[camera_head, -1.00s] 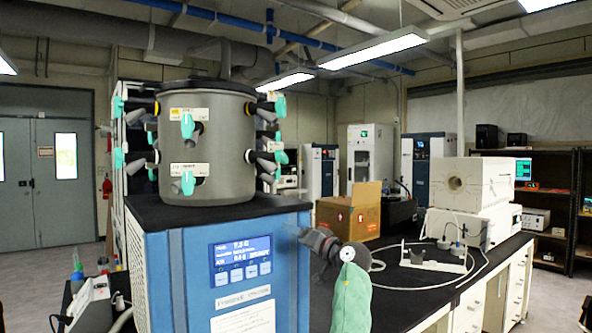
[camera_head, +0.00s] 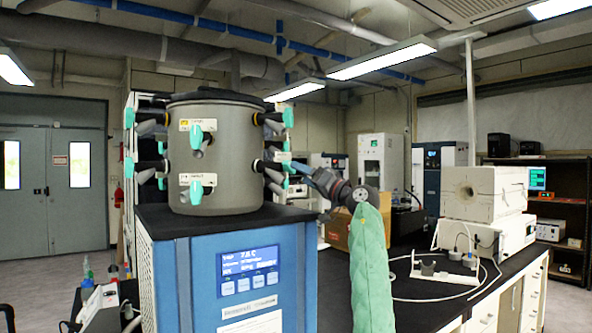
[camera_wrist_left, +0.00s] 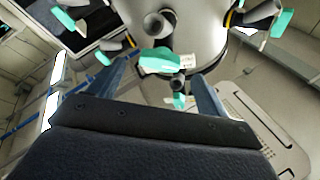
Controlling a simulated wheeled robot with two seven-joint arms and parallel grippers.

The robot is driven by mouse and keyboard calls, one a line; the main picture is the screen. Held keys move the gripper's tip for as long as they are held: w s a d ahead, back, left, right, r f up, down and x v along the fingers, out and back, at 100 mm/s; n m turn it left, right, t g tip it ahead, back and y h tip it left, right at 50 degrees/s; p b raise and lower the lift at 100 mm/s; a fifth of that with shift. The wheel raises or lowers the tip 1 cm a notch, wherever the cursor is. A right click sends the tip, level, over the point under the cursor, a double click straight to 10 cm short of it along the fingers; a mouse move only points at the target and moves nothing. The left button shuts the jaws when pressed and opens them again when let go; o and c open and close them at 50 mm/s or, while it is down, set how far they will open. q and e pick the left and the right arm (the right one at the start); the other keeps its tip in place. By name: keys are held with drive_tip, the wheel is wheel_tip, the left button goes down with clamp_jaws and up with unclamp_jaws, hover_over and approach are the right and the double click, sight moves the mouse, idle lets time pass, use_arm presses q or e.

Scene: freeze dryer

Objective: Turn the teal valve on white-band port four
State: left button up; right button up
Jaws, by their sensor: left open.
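The grey drum (camera_head: 215,150) of the freeze dryer carries several ports with teal valves around its side. Two front valves, upper (camera_head: 197,135) and lower (camera_head: 196,186), sit beside small labels too small to read. On the right side are an upper teal valve (camera_head: 287,118) and a lower one (camera_head: 283,160); which is port four I cannot tell. My left gripper (camera_head: 303,169) is at the right side of the drum, near the lower right valves. In the left wrist view my left gripper (camera_wrist_left: 162,76) is open, with a teal valve (camera_wrist_left: 160,62) between or just beyond its fingers; contact is unclear.
The blue dryer cabinet (camera_head: 250,270) with its lit display stands below the drum. A cardboard box (camera_head: 338,232) is partly hidden behind my arm. A white furnace (camera_head: 484,195) and a white stand (camera_head: 443,270) with tubing occupy the black bench at right.

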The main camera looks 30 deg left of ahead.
use_arm(q)
drive_tip(key=x, duration=0.3)
drive_tip(key=shift+a+r+p, duration=0.15)
drive_tip(key=shift+a+p, duration=0.25)
use_arm(e)
drive_tip(key=shift+s+d+r, duration=0.2)
drive_tip(key=shift+d+r, duration=0.7)
drive_tip(key=shift+r, duration=0.1)
use_arm(q)
drive_tip(key=c, duration=1)
use_arm(e)
drive_tip(key=shift+a, duration=0.2)
